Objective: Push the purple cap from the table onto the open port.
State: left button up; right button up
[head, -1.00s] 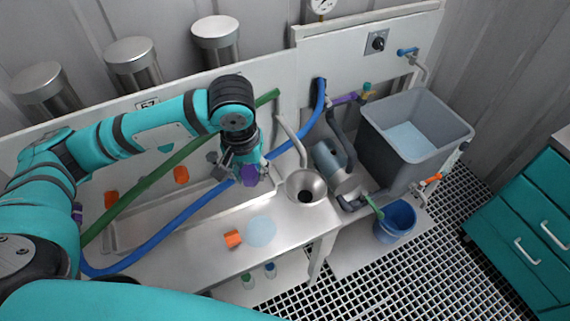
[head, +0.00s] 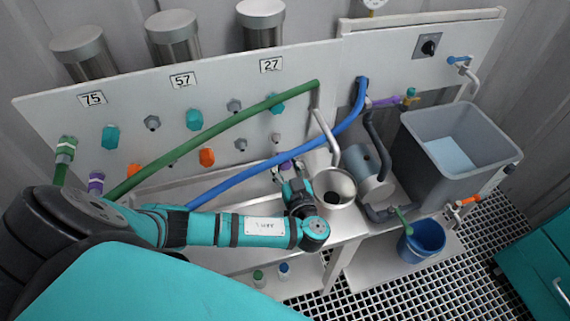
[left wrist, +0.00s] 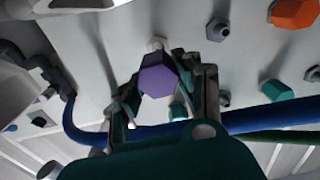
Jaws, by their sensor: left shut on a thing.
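The purple cap (left wrist: 158,75) is a hexagonal piece held between the fingers of my left gripper (left wrist: 163,92) in the left wrist view. In the head view the gripper (head: 287,174) is small, beside the funnel, with a bit of the purple cap (head: 286,166) showing at its tip. The gripper is shut on the cap. A pale open port (left wrist: 156,44) sticks out of the panel just beyond the cap in the wrist view; it also shows in the head view (head: 276,138). The cap appears apart from it. My right gripper is out of view.
A blue hose (head: 245,174) and a green hose (head: 205,135) cross in front of the panel near the gripper. Other grey ports, teal caps (head: 194,120) and orange caps (head: 207,157) line the panel.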

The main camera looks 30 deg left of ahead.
aim_at(277, 141)
pick_arm(q)
jog(key=shift+w+a, duration=0.2)
jog(key=shift+x, duration=1.55)
jog(key=shift+w+a+f+b, duration=0.1)
jog(key=shift+w+a+b, duration=0.25)
jog(key=shift+a+b, duration=0.05)
jog(key=shift+b, duration=0.3)
jog(key=shift+b+x, duration=0.65)
jog(key=shift+x, duration=0.55)
jog(key=o, duration=1.1)
jog(key=shift+w, duration=0.1)
